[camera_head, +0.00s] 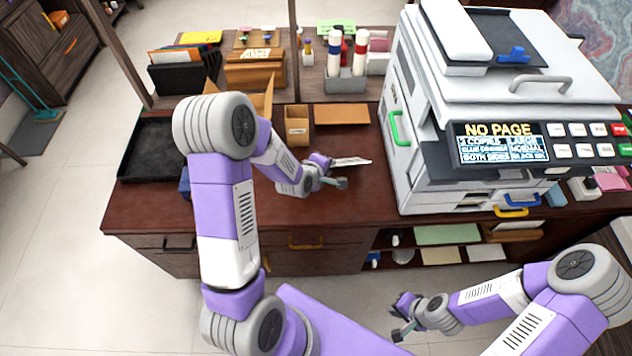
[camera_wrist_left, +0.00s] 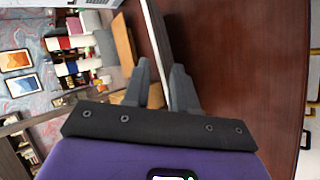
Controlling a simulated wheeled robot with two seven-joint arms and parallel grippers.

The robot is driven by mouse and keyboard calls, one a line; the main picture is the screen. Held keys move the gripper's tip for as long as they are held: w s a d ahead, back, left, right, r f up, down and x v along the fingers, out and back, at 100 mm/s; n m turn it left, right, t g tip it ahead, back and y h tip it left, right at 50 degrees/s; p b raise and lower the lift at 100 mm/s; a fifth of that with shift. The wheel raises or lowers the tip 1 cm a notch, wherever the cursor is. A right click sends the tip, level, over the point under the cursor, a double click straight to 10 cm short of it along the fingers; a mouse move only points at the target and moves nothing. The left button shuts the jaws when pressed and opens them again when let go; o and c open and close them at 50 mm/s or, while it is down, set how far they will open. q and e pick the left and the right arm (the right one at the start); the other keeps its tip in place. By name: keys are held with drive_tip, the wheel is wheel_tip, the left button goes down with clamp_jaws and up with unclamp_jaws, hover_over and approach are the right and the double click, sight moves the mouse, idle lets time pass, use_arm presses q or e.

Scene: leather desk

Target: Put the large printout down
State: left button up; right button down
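The large printout (camera_head: 351,161) is a thin white sheet over the desk, left of the printer. My left gripper (camera_head: 332,172) is shut on its near end. In the left wrist view the printout (camera_wrist_left: 156,45) shows nearly edge-on between the two grey fingers (camera_wrist_left: 160,88). It appears held just above the brown desk top; I cannot tell whether it touches the surface. My right gripper (camera_head: 397,318) is low, in front of the desk, empty, with its fingers apart.
The printer (camera_head: 420,165) stands at the right, its display reading "NO PAGE". A black tray (camera_head: 150,150) lies at the desk's left end. A small wooden box (camera_head: 297,128) and a flat tan piece (camera_head: 342,114) lie behind the printout. Bare desk top (camera_head: 350,205) is in front.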

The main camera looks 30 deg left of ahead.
use_arm(q)
drive_tip(key=p+v, duration=0.1)
drive_tip(key=v, duration=0.5)
drive_tip(key=shift+s, duration=0.15)
wheel_tip(320, 180, up, 8)
drive_tip(key=s+p, duration=0.2)
drive_tip(key=p, duration=0.3)
drive_tip(key=shift+p, duration=0.35)
drive_tip(key=shift+s, duration=0.1)
drive_tip(key=s+d+f+m+g+h+b, duration=0.1)
drive_tip(key=s+d+f+m+g+b, duration=0.2)
drive_tip(key=f, duration=0.7)
drive_tip(key=s+d+f+m+g+h+b, duration=0.1)
drive_tip(key=s+d+f+m+g+b, duration=0.2)
drive_tip(key=s+d+f+m, duration=0.4)
drive_tip(key=s+d+f+m+g+h+b, duration=0.1)
drive_tip(key=s+d+f+m+g+b, duration=0.2)
drive_tip(key=f, duration=1.1)
drive_tip(key=s+d+m+b, duration=0.1)
drive_tip(key=s+d+m, duration=0.1)
drive_tip(key=s+d, duration=0.1)
drive_tip(key=shift+f+h, duration=0.35)
drive_tip(key=shift+h, duration=0.05)
